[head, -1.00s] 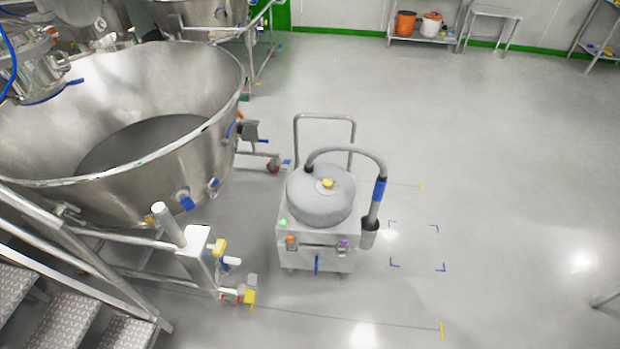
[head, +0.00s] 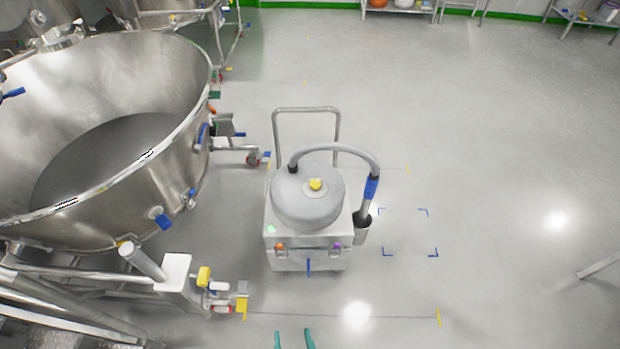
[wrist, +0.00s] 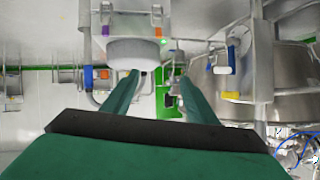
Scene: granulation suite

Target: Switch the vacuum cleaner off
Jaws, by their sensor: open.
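The vacuum cleaner (head: 308,195) stands on the floor near the middle of the head view, a pale box with a round grey drum, a yellow knob (head: 315,184) on top and a curved hose. Its front carries an orange control (head: 280,246) at left, a purple one (head: 336,246) at right and a blue handle (head: 308,267) between and below. A pale green lamp (head: 271,229) shows at the box's left corner. My gripper (head: 294,338) is open and empty in front of the cleaner, apart from it. The wrist view shows the cleaner (wrist: 133,50) inverted, beyond my green fingers (wrist: 158,85).
A large steel bowl (head: 170,190) stands at left. Its frame (head: 178,270), with yellow and white fittings, reaches close to the cleaner's left front. The cleaner's push handle (head: 306,110) rises behind it. Floor to the right is clear, with blue corner marks (head: 387,251).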

